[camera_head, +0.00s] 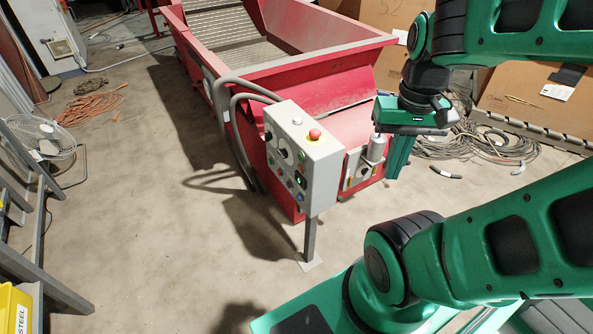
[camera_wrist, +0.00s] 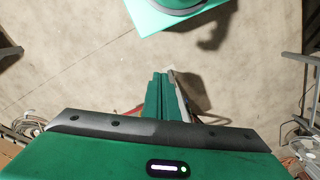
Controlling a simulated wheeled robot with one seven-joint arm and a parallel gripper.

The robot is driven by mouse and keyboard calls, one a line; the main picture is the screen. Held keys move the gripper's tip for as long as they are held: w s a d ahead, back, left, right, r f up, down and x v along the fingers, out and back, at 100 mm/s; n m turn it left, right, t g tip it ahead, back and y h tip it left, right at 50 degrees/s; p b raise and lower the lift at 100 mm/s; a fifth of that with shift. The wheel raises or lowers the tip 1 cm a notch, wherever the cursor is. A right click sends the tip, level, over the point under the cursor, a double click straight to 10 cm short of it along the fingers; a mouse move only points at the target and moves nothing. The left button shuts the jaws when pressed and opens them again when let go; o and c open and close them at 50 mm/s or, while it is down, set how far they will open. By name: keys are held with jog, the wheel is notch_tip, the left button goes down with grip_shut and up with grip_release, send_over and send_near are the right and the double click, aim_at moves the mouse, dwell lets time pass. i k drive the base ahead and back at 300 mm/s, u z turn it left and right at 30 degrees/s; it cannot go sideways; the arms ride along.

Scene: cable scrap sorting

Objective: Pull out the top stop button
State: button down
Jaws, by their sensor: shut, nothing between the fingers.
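The top stop button (camera_head: 315,134) is a red mushroom knob on a yellow base. It sits on the top face of the grey control box (camera_head: 322,177), which stands on a post beside the red machine. I cannot tell whether the button is pressed in or out. My gripper (camera_head: 397,172) is to the right of the box, clear of the button, with its fingers pointing down and closed together, empty. In the wrist view the shut green fingers (camera_wrist: 161,88) show over bare floor; the button is not visible there.
The red machine (camera_head: 335,87) stands behind the box. Grey hoses (camera_head: 232,90) loop at the box's left. Coiled cables (camera_head: 490,143) lie at the right. The floor left of the box is clear.

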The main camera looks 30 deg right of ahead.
aim_at(314, 132)
jog(key=k, duration=1.1)
jog(key=z, duration=0.2)
jog(key=i, duration=1.6)
jog(key=u, duration=0.7)
